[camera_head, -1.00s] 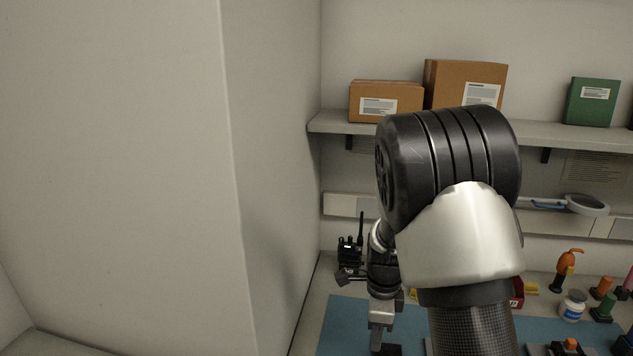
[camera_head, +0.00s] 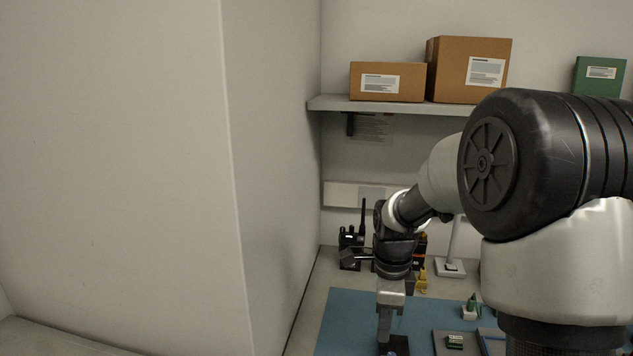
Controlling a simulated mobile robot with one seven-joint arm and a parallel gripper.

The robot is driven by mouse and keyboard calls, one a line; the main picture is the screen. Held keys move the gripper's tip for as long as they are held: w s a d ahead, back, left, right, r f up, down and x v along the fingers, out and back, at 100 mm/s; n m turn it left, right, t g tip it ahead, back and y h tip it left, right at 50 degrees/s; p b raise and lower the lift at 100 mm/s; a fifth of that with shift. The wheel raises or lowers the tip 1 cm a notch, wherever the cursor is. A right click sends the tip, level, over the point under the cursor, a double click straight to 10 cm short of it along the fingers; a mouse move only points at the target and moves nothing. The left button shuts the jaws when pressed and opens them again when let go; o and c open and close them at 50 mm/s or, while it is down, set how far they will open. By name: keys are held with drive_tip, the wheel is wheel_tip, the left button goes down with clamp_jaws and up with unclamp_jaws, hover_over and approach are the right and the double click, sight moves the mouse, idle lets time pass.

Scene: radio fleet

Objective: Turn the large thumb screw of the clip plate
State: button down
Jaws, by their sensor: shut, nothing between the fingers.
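My gripper (camera_head: 385,336) points down over the left part of the blue mat (camera_head: 350,315). Its fingers are shut with nothing held between them. A dark block (camera_head: 401,346) lies just below and beside the fingertips, cut off by the bottom edge of the picture. I cannot tell whether the fingers touch it. I cannot make out the clip plate or its large thumb screw; the block may be part of it.
A black radio (camera_head: 349,248) stands behind my gripper near the wall. Grey trays (camera_head: 446,345) lie to its right on the mat. A lamp base (camera_head: 450,268) stands at the back. Boxes (camera_head: 387,82) sit on the shelf (camera_head: 400,106). A pale wall (camera_head: 240,200) closes the left.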

wheel_tip(320, 180, down, 6)
drive_tip(key=b, duration=0.3)
drive_tip(key=shift+r, duration=0.15)
drive_tip(key=shift+s+d, duration=0.1)
drive_tip(key=shift+d, duration=0.55)
idle(0.7)
drive_tip(key=shift+p, duration=0.7)
idle(0.4)
drive_tip(key=shift+a, duration=0.25)
drive_tip(key=shift+a, duration=0.2)
wheel_tip(320, 180, up, 6)
drive_tip(key=p, duration=0.5)
